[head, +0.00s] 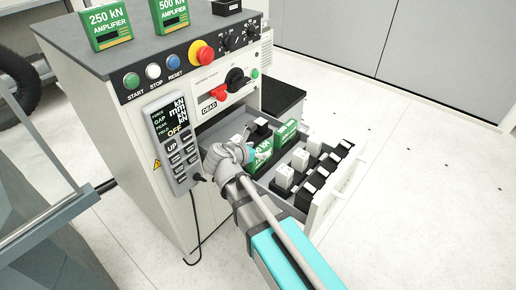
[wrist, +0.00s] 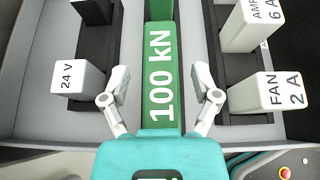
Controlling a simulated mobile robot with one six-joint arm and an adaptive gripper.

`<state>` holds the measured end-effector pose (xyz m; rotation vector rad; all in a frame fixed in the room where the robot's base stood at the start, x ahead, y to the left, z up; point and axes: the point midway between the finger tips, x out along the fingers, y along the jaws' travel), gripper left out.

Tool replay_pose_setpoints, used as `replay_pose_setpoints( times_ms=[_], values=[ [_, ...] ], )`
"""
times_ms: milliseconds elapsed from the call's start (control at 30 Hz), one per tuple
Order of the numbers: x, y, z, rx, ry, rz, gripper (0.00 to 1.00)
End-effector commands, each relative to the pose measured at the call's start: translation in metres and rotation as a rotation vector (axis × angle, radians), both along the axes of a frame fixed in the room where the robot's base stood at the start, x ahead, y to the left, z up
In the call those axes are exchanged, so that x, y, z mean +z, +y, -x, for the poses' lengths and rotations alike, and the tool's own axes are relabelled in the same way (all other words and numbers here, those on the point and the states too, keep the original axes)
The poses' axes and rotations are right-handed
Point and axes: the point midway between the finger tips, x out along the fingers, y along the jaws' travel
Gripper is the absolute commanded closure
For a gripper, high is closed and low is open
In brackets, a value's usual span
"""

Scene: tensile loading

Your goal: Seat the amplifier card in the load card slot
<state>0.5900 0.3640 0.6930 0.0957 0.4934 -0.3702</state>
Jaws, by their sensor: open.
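A green amplifier card marked 100 kN (wrist: 161,75) stands in the open drawer (head: 325,205). My gripper (wrist: 161,85) is open, its fingers on either side of this card, with a gap showing at each side. In the head view my gripper (head: 245,155) is over the drawer's left part, partly covering a green card (head: 264,150). Another green card (head: 287,132) stands behind it. Green amplifier cards marked 250 kN (head: 107,24) and 500 kN (head: 171,14) stand on the cabinet top. I cannot make out the load card slot.
White blocks marked 24 V (wrist: 76,78), FAN 2 A (wrist: 268,92) and AMP 6 A (wrist: 252,25) flank the card in the drawer. Floor to the right is clear.

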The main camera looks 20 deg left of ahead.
Motion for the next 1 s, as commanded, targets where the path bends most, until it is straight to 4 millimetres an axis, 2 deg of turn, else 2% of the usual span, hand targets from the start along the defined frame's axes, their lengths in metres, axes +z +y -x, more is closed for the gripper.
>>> replay_pose_setpoints(
  times_ms=[600, 800, 1000],
  values=[
    [0.045, 0.028, 0.072, 0.003, 0.000, -0.001, 0.21],
    [0.052, 0.035, 0.087, 0.002, -0.001, 0.000, 0.21],
    [0.054, 0.037, 0.092, 0.001, -0.001, 0.000, 0.21]
  ],
)
